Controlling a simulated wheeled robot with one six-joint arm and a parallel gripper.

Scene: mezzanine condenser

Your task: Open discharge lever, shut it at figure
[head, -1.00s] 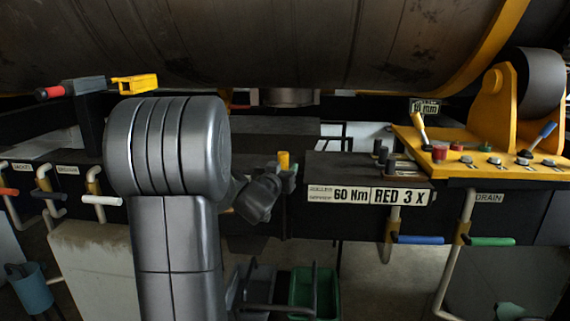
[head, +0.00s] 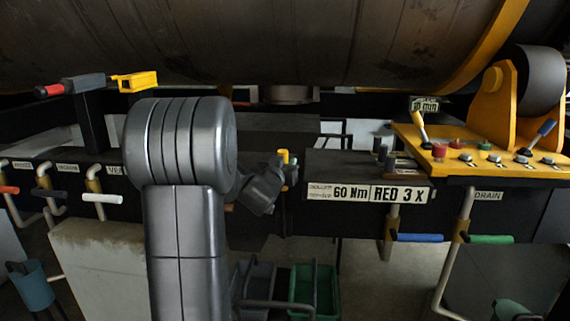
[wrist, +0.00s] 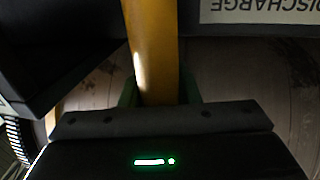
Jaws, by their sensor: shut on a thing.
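My gripper (head: 288,170) is at the middle of the head view, small and partly hidden by its own wrist. In the wrist view my gripper (wrist: 157,100) is shut on a yellow lever (wrist: 152,45), which runs up between the fingers. A white label reading DISCHARGE (wrist: 262,10), upside down, is beside the lever. In the head view the yellow tip of the lever (head: 284,155) stands up above the gripper. The lever's base is hidden.
Blue (head: 420,238) and green (head: 489,239) handles hang below. A green bin (head: 303,292) stands beneath.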

